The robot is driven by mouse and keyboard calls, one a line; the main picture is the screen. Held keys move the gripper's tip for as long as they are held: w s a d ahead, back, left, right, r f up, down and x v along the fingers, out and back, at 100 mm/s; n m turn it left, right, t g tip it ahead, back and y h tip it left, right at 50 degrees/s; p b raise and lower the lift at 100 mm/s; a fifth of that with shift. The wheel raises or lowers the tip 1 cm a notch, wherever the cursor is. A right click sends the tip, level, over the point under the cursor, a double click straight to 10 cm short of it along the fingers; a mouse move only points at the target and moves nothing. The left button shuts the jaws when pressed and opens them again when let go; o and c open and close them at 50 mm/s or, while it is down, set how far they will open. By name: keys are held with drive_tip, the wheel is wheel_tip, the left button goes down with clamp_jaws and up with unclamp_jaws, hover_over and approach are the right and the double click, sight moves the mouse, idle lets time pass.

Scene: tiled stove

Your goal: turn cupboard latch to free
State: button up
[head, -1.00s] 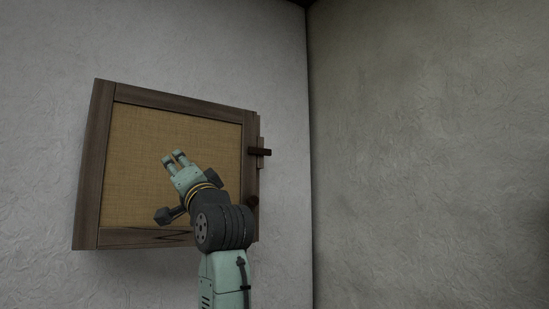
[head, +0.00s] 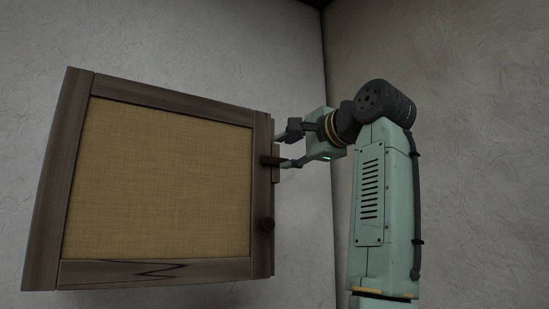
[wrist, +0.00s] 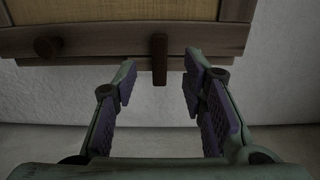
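The cupboard (head: 60,180) hangs on the wall, with a dark wooden frame and a tan woven door panel. Its latch (head: 268,160), a short dark wooden bar, lies about horizontal across the door's right edge. In the wrist view the latch (wrist: 159,62) points toward me between the finger lines. My gripper (head: 284,151) is at the right of the cupboard, reaching left to the latch. In the wrist view my gripper (wrist: 159,76) is open, with a finger on each side of the latch end and visible gaps. I see no contact.
A round dark knob (head: 267,224) sits on the door frame below the latch. A lighter wooden strip (head: 276,172) runs behind the latch at the cupboard's side. Plain wall (head: 300,240) and a room corner lie to the right.

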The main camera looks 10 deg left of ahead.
sight(269, 160)
drive_tip(key=p+x, duration=0.1)
drive_tip(key=x, duration=0.6)
drive_tip(key=shift+w+a+f+p, duration=0.1)
drive_tip(key=shift+p, duration=0.3)
drive_tip(key=shift+c, duration=0.5)
clamp_jaws()
